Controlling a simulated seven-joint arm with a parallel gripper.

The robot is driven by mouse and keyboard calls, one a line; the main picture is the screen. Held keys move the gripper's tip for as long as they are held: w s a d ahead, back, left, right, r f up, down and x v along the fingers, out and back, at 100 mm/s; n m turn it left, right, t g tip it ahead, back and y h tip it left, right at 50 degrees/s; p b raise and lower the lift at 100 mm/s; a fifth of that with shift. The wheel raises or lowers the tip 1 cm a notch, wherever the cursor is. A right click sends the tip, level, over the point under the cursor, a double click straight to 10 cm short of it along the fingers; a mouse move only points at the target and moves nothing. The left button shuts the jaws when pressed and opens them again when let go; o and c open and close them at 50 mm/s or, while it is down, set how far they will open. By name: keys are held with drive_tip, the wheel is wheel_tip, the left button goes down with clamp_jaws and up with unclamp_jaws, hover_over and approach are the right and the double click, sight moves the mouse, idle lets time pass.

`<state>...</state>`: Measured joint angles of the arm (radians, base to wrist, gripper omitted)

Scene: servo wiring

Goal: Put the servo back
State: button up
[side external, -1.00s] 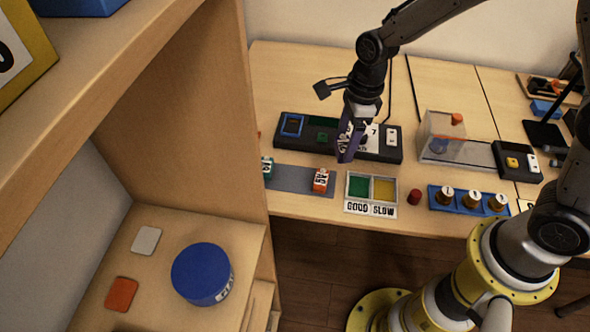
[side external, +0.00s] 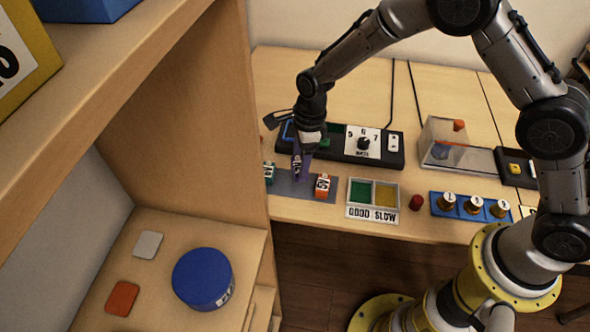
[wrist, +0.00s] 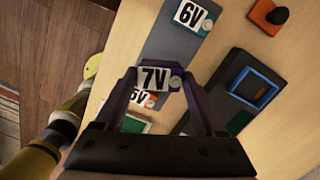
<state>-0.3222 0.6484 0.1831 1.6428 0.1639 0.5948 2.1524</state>
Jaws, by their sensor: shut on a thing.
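My gripper (side external: 302,162) has purple fingers and is shut on the servo labelled 7V (wrist: 153,78). It holds the servo over the grey mat (side external: 287,185), between two other servos; the gap to the mat cannot be told. The teal servo (side external: 269,173) is at the mat's left end and reads 6V in the wrist view (wrist: 194,17). The orange servo (side external: 322,187) is at the right end, and in the wrist view it is partly hidden behind the held servo and a finger. The held servo's body is mostly hidden by the fingers.
Behind the mat is a dark test bench (side external: 398,147) with a blue-framed socket and a rate dial (side external: 363,142). A tray (side external: 373,191) marked GOOD and SLOW stands to the right, beside a red cylinder (side external: 417,202). A wooden shelf wall (side external: 250,130) rises close on the left.

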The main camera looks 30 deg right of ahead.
sight(295, 171)
drive_tip(key=shift+w+a+f, duration=0.25)
drive_tip(key=shift+w+f, duration=0.35)
drive_tip(key=shift+f, duration=0.1)
drive_tip(key=shift+w+f, duration=0.1)
drive_tip(key=shift+f, duration=1.55)
drive_tip(key=shift+f, duration=0.2)
drive_tip(key=o, duration=1.5)
drive_tip(key=r, duration=0.4)
drive_tip(key=d+r, duration=0.1)
drive_tip(key=r, duration=0.7)
drive_tip(key=shift+s+d+r, duration=0.15)
drive_tip(key=shift+s+r, duration=0.05)
drive_tip(key=shift+s, duration=0.1)
